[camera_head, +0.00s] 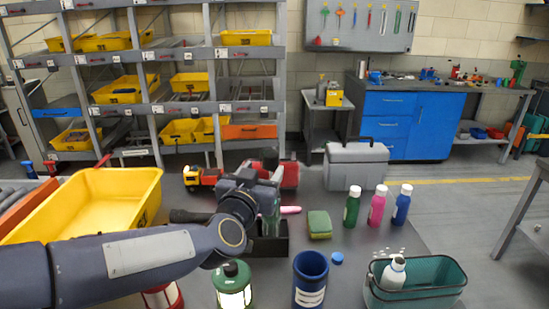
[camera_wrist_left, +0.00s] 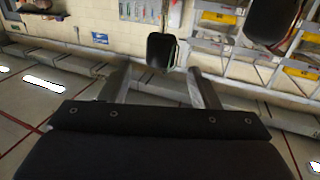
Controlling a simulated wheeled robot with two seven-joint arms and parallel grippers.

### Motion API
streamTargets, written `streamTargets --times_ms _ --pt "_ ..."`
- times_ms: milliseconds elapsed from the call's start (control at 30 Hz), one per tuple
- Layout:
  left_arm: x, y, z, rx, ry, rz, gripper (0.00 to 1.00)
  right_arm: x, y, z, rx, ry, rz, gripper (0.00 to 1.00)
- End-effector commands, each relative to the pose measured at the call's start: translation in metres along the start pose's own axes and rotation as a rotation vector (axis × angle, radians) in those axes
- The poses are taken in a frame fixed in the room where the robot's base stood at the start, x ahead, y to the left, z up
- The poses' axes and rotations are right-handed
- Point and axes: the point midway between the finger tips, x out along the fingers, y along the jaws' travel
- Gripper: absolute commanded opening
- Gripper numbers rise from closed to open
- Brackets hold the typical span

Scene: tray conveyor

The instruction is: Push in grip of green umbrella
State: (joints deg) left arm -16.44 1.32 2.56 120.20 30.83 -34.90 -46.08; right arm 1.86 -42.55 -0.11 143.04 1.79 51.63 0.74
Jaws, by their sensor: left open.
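My left gripper (camera_head: 268,172) comes in from the left over the middle of the table. Its two fingers are apart in the left wrist view (camera_wrist_left: 160,88). A black block-like part with a thin green edge, which looks like the umbrella's grip (camera_wrist_left: 161,49), shows beyond and between the fingertips; I cannot tell whether it touches them. In the head view a narrow green body, likely the green umbrella (camera_head: 270,218), stands in a dark box-shaped holder (camera_head: 270,247), partly hidden by my wrist. Its grip is hidden there. My right gripper is not in view.
A yellow bin (camera_head: 95,190) is at left. A green lantern (camera_head: 232,284), blue cup (camera_head: 311,277) and teal basket (camera_head: 415,283) stand in front. A sponge (camera_head: 319,224), several bottles and a grey toolbox (camera_head: 356,165) are right and behind. A dark cylinder (camera_head: 190,216) lies left of my wrist.

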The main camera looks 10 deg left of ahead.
Motion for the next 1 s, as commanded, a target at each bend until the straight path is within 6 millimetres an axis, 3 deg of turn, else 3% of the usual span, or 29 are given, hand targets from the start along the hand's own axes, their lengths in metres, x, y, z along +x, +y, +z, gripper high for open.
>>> streamTargets --times_ms 400,767,1000 --pt "0.061 -0.001 0.001 -0.001 -0.002 0.000 0.56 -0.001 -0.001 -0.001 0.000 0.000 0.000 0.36" --pt "0.070 -0.001 0.001 -0.001 -0.002 0.001 0.56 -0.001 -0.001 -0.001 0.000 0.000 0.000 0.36" --pt "0.069 -0.001 0.001 -0.001 -0.002 0.001 0.28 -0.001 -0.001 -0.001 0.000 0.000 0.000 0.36"
